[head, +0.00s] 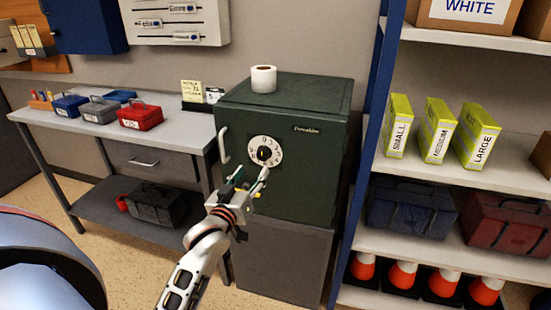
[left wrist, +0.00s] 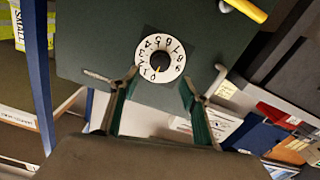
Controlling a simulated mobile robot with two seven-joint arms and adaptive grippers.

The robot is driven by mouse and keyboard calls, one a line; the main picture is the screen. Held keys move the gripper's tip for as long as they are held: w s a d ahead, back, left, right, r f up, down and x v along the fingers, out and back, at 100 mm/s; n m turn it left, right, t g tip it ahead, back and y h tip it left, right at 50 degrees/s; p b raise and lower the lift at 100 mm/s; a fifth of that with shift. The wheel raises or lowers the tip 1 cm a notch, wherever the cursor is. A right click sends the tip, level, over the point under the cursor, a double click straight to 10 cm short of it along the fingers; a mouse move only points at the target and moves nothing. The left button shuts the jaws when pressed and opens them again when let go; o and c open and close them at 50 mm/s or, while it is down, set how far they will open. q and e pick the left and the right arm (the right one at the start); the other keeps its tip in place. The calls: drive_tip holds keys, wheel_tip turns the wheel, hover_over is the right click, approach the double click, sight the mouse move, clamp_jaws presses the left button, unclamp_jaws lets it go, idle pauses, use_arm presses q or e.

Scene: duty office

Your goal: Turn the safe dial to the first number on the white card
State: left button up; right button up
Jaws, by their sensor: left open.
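The dark green safe (head: 279,185) stands on a grey cabinet. Its round white dial (head: 277,152) has black numbers and a dark centre knob; it also shows in the left wrist view (left wrist: 148,44). A white card (head: 214,95) and a pale yellow card (head: 191,90) stand in a dark holder left of the safe; their writing is too small to read. My left gripper (head: 248,180) is open in front of the safe door, just below the dial. In the left wrist view its fingers (left wrist: 157,97) are spread, with the dial ahead between them, apparently untouched. My right gripper is not in view.
The safe's light handle (head: 224,145) is left of the dial. A paper roll (head: 263,79) stands on top. A grey workbench (head: 168,137) with small toolboxes is left. A shelf with a blue upright (head: 373,115) is close on the right.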

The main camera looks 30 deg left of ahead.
sight(262, 156)
use_arm(q)
drive_tip(key=x, duration=0.6)
drive_tip(key=shift+w+a+b, duration=0.2)
drive_tip(key=shift+w+b, duration=0.15)
drive_tip(key=shift+w+a, duration=0.1)
drive_tip(key=shift+w, duration=0.4)
drive_tip(key=shift+r, duration=0.1)
drive_tip(key=c, duration=1.1)
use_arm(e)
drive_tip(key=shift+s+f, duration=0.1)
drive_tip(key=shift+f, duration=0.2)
